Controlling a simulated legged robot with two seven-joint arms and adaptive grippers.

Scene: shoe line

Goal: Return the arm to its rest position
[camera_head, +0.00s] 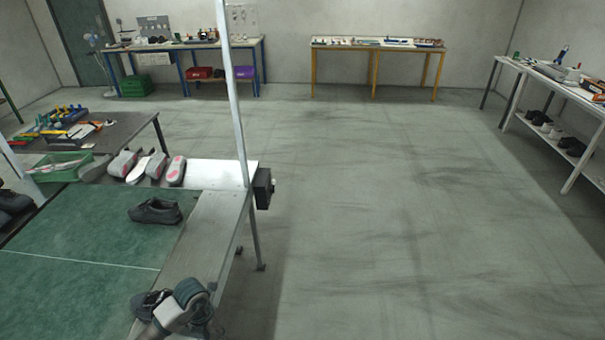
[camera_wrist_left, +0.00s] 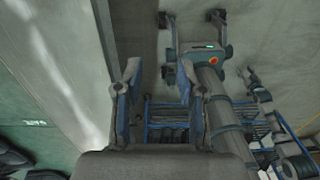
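My left gripper (camera_wrist_left: 158,75) shows in the left wrist view. Its two fingers stand apart with nothing between them, over the floor just right of the table edge. In the head view, a white and dark part of my arm (camera_head: 180,309) shows at the bottom, beside the table's right edge. No fingertips can be made out there.
A green-topped table (camera_head: 85,245) with a grey edge stands at the left.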

